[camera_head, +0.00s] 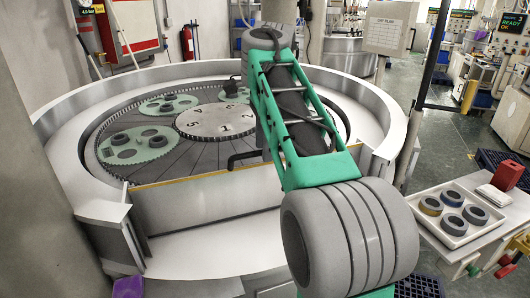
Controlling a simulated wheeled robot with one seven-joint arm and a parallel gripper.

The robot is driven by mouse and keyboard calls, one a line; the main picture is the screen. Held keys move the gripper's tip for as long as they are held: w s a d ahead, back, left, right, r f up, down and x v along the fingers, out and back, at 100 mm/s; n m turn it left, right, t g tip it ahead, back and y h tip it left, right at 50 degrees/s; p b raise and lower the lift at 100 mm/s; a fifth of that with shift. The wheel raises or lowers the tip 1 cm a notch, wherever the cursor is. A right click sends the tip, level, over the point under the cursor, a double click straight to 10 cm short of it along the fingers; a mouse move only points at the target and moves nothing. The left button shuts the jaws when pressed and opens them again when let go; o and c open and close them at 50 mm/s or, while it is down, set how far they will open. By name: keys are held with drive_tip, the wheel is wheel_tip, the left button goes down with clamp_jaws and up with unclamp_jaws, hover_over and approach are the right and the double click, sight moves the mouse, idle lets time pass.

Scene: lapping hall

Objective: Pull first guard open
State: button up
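A round lapping machine (65,185) with a wide pale rim fills the left and middle of the view. A guard panel (205,205) with a yellow strip along its top edge stands across the machine's front opening. A dark bent bar (240,158), which looks like a handle, shows near the panel's top edge, partly hidden by my green and grey arm. I cannot tell whether it is fixed to the panel. My gripper is not visible; my arm hides the area behind it.
Green carriers (150,153) with dark rings lie on the toothed plate around a numbered disc (205,124). A white tray (426,220) with several rings and a red block (507,176) are on the right-hand table. Grey floor shows beyond it.

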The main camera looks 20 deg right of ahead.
clamp_jaws()
idle(0.3)
idle(1.1)
